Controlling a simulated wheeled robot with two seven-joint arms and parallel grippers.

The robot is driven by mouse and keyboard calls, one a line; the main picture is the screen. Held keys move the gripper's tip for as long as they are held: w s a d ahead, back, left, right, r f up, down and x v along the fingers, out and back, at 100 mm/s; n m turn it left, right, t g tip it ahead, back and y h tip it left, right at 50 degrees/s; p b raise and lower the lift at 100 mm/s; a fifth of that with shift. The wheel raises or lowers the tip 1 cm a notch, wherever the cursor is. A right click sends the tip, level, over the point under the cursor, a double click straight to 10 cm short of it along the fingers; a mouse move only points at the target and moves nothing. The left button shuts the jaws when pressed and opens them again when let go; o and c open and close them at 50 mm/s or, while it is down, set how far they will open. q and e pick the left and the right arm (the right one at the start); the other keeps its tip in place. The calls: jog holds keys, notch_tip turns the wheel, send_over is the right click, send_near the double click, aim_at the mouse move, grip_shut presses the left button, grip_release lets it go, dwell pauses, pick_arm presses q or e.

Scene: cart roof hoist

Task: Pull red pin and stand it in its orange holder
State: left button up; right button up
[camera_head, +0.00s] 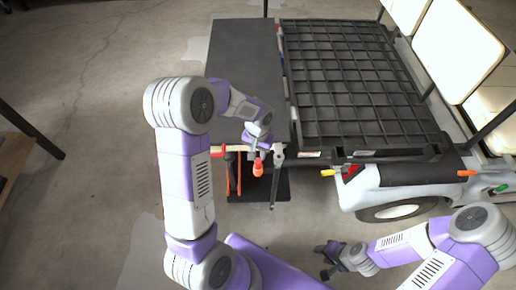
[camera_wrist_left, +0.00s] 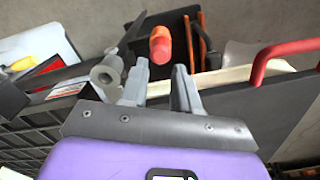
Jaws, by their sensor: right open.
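A short red-and-orange upright piece (camera_head: 258,168) shows just in front of my left gripper (camera_head: 259,150). In the left wrist view the piece (camera_wrist_left: 160,45) lies just beyond and between the fingertips. I cannot tell where the red pin ends and the orange holder begins, or whether the pin is seated. My left gripper (camera_wrist_left: 160,72) has a gap between its fingers, with nothing seen clamped. My right gripper (camera_head: 325,262) is open and empty, low in the head view, away from the piece.
The cart's black roof rack (camera_head: 350,80) lies right of a dark flat table (camera_head: 243,60). A red handle (camera_wrist_left: 285,55) and a pale bar (camera_wrist_left: 228,75) are close to my left fingers. A grey bracket (camera_head: 277,165) stands right of the piece. A yellow knob (camera_head: 328,172) is on the cart.

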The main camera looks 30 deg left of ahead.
aim_at(258, 166)
pick_arm(q)
notch_tip(258, 166, up, 3)
jog(key=n+p, duration=0.5)
jog(key=p, duration=0.3)
jog(key=shift+r+n, duration=0.15)
jog(key=shift+n, duration=0.15)
grip_shut()
jog(key=shift+n+p, duration=0.4)
jog(key=shift+p, duration=0.1)
jog(key=shift+f+b, duration=2.25)
jog(key=shift+f, duration=0.85)
